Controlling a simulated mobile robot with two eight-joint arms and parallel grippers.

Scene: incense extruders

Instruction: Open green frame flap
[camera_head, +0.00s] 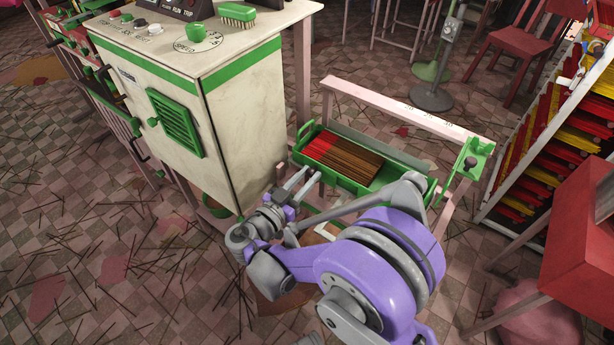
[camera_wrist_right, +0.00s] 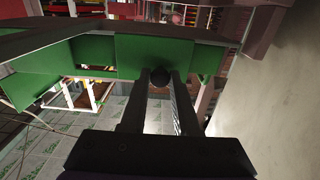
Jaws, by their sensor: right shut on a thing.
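A green flap (camera_wrist_right: 120,58) with a dark round knob (camera_wrist_right: 160,77) fills the upper part of the wrist view. My right gripper (camera_wrist_right: 157,90) has its two fingers on either side of the knob and is shut on it. In the head view my right gripper (camera_head: 306,180) is at the front left corner of the green tray (camera_head: 348,184) in the pale frame. The knob is hidden there, and I cannot clearly tell the flap from the tray wall. My left gripper is not in view.
Red and brown incense sticks (camera_head: 343,155) lie in the tray. A cream cabinet (camera_head: 240,125) stands close on the left of the gripper. Loose sticks litter the tiled floor.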

